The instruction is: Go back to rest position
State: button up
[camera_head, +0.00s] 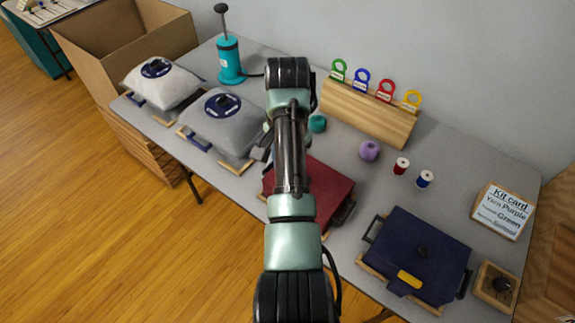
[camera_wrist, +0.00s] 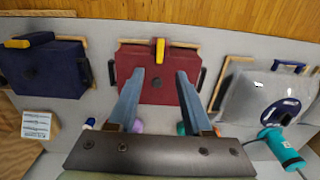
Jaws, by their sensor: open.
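My gripper (camera_wrist: 159,72) is open in the wrist view, with its two blue-grey fingers apart and nothing between them. The fingers point toward the red case (camera_wrist: 160,92), which lies beyond them on the grey table. In the head view my arm reaches up the middle of the picture and hides part of the red case (camera_head: 325,190). The fingertips are not clear in the head view.
A navy case (camera_head: 420,250), wooden tag rack (camera_head: 360,113), purple yarn (camera_head: 369,151), two thread spools and a kit card (camera_head: 503,210) are right of my arm.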

dwell(0.3)
jog(key=w+a+r+n+t, duration=0.1)
jog(key=w+r+t, duration=0.4)
jog(key=r, duration=0.3)
jog(key=w+r+n+t, duration=0.2)
jog(key=w+r+t, duration=0.3)
jog(key=r, duration=0.3)
jog(key=s+r+n+t, duration=0.15)
jog(key=r+t, duration=0.25)
jog(key=r, duration=0.5)
jog(key=s+r+n+t, duration=0.1)
jog(key=s+r+t, duration=0.15)
jog(key=r, duration=0.75)
jog(key=s+d+r+n+t, duration=0.1)
jog(key=s+r+n+t, duration=0.1)
jog(key=s+r+t, duration=0.9)
jog(key=s+r, duration=0.9)
jog(key=shift+s+d+r, duration=0.15)
jog(key=shift+d+r, duration=0.1)
jog(key=shift+r, duration=0.05)
